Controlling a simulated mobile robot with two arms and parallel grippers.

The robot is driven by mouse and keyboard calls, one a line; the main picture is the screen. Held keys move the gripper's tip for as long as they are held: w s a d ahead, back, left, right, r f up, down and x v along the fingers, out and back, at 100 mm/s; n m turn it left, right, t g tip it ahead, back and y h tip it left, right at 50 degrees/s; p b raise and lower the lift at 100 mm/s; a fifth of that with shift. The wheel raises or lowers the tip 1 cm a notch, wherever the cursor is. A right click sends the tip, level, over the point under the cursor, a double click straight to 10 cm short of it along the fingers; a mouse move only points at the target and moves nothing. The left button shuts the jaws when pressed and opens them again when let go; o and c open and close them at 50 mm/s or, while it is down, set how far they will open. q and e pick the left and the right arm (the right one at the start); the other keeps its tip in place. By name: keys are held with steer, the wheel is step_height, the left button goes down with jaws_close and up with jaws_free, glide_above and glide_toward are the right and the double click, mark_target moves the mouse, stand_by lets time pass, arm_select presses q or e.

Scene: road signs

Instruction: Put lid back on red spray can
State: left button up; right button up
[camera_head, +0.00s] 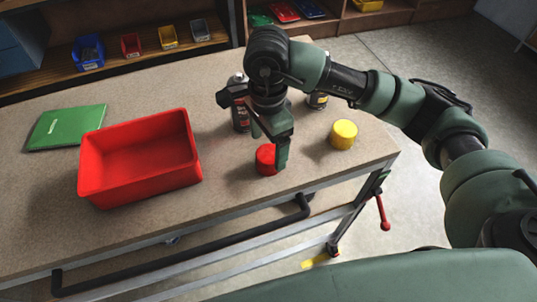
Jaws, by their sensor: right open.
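A red lid (265,160) stands on the workbench near its front edge. My right gripper (270,148) is open and hangs directly over the red lid, with a finger covering part of it. I cannot tell whether the fingers touch the lid. A dark spray can with red on it (240,117) stands behind my gripper, partly hidden by it. A second can (317,100) shows behind my arm, mostly hidden. A yellow lid (344,134) stands on the bench to the right of the red lid. My left gripper is not in view.
An empty red bin (140,158) stands on the left half of the workbench (225,205). A green flat case (66,127) lies behind it at the left. A shelf with small coloured bins (88,53) runs along the back. The bench's front edge lies close to the red lid.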

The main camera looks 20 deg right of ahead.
mark_target(269, 153)
steer(key=shift+f, duration=0.25)
steer(key=shift+f+p, duration=0.35)
steer(key=shift+p, duration=0.1)
step_height(269, 153, down, 4)
steer(key=shift+w+d+r+p, duration=0.1)
steer(key=shift+d+r+p, duration=0.05)
steer(key=shift+p, duration=0.8)
steer(key=shift+f, duration=0.4)
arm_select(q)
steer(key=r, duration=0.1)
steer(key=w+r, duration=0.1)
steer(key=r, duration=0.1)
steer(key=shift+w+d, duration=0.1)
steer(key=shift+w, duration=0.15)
arm_select(e)
steer(key=c, duration=1.4)
